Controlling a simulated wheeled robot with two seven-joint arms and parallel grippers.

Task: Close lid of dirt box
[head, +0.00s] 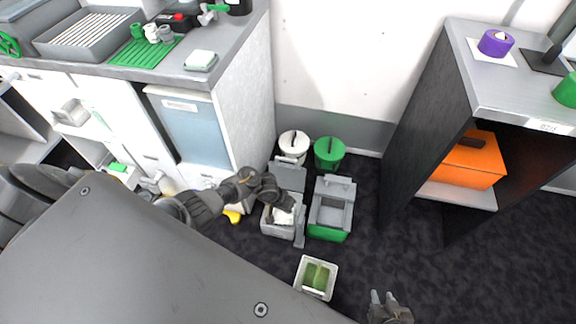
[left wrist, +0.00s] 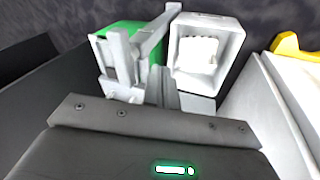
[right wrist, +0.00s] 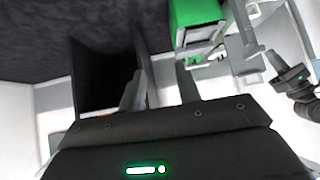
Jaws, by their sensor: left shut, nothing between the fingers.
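Two lidded boxes stand side by side on the dark floor; I cannot tell which is the dirt box. The left, light grey box (head: 270,228) is open with white stuff inside, its lid (head: 290,175) raised at the back. It also shows in the left wrist view (left wrist: 236,45). The right box, green and grey (head: 326,234), shows a grey top, and its green side is in the right wrist view (right wrist: 196,14). My left gripper (head: 288,205) is shut and empty, over the light grey box in the head view. My right gripper (head: 382,298) is open and empty, apart from both boxes.
A white bin (head: 294,142) and a green bin (head: 329,153) stand behind the boxes by the wall. A small open container (head: 303,267) with green contents is in front. A counter stands left, a dark shelf (head: 425,110) right. Floor between boxes and shelf is clear.

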